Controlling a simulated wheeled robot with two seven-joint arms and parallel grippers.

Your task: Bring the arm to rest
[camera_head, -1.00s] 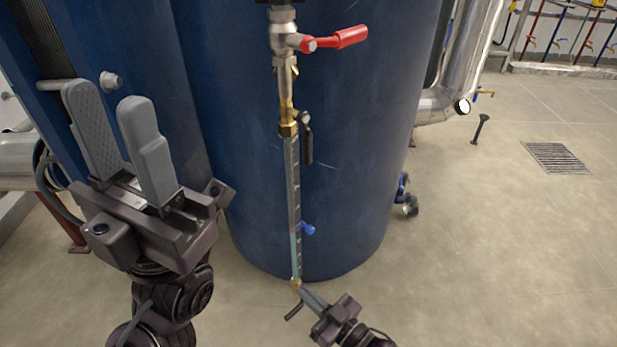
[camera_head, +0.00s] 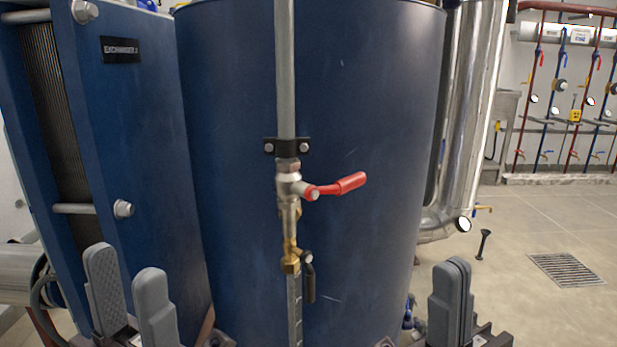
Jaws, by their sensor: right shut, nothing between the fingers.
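My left gripper (camera_head: 131,297) is at the lower left of the head view, its two grey fingers upright and apart with nothing between them. It stands in front of the blue exchanger. My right gripper (camera_head: 453,297) is at the lower right, its grey fingers pointing up and together, holding nothing. It is to the right of the blue tank (camera_head: 370,90), apart from the valves. Both arms below the grippers are cut off by the bottom edge.
A vertical pipe with a red-handled valve (camera_head: 338,187) and a black-handled valve (camera_head: 309,283) runs down the tank's front. The exchanger (camera_head: 150,150) stands at left. A silver pipe (camera_head: 478,100) rises at right. A floor grate (camera_head: 566,269) lies in open floor.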

